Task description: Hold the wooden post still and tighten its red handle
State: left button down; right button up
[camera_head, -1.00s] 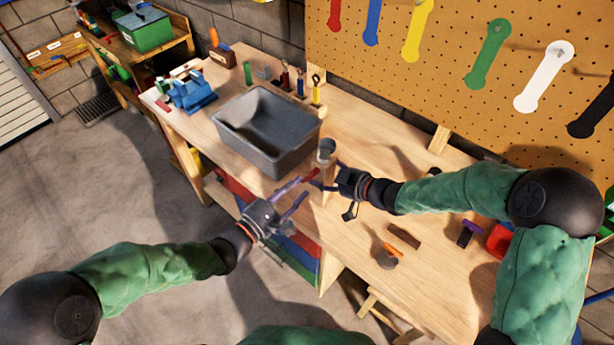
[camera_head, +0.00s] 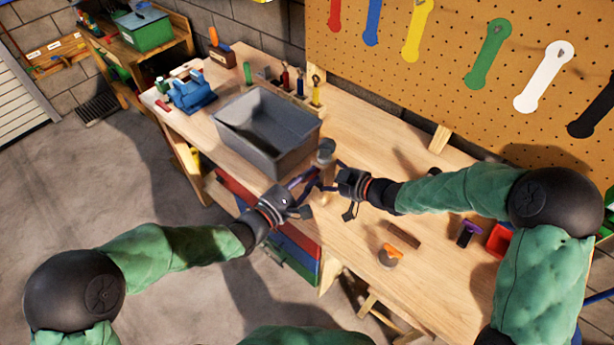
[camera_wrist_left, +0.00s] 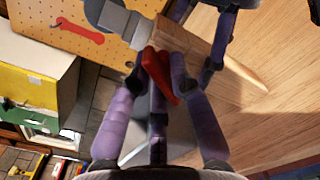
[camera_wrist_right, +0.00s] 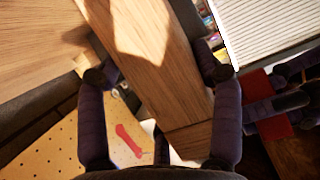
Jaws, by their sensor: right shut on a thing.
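The wooden post (camera_head: 326,174) stands upright on the bench near its front edge, with a grey cap on top. My right gripper (camera_head: 332,178) is shut around it from the right; the right wrist view shows the post (camera_wrist_right: 160,70) between its fingers. The red handle (camera_wrist_left: 161,73) shows on the post's side in the left wrist view. My left gripper (camera_head: 308,190) is beside the post, its fingers open around the handle. Whether they touch the handle is unclear. In the head view, fingers hide the handle.
A grey bin (camera_head: 266,130) stands close behind the post on the bench. A blue vise (camera_head: 192,93) and upright tools are farther left. A disc with an orange part (camera_head: 390,255) and a brown block (camera_head: 404,235) lie to the right. A pegboard (camera_head: 450,70) rises behind.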

pick_arm(q)
jog(key=m, duration=0.5)
jog(key=shift+r, duration=0.15)
dwell(0.4)
jog(key=c, duration=1.2)
grip_release()
jog(key=shift+v, duration=6.05)
